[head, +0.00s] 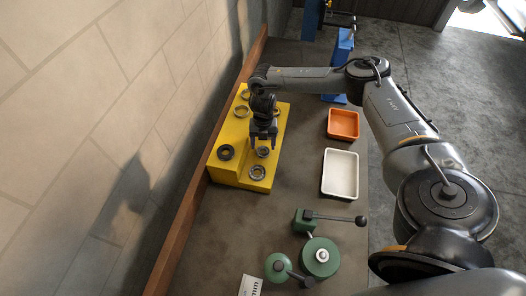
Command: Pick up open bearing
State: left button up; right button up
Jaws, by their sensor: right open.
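Several ring-shaped bearings sit on a stepped yellow block. One ring (262,152) is right below my right gripper, another ring (257,172) lies just in front of it, and a darker ring (225,153) is to the left. More rings (241,111) lie toward the back of the block. I cannot tell which one is the open bearing. My right gripper (263,145) points down over the block with its fingers apart and empty. Whether its tips touch the ring below cannot be told. My left gripper is not in view.
The yellow block (238,171) stands by the table's wooden left edge (191,212). An orange tray (343,137) and a white tray (340,194) lie to the right. A green fixture with levers (320,256) stands in front. Bare table lies between block and trays.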

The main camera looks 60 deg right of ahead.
jog(key=shift+s+a+f, duration=0.1)
jog(key=shift+a+f, duration=0.05)
jog(key=shift+f, duration=1.2)
jog(key=c, duration=0.9)
jog(key=shift+r, duration=0.2)
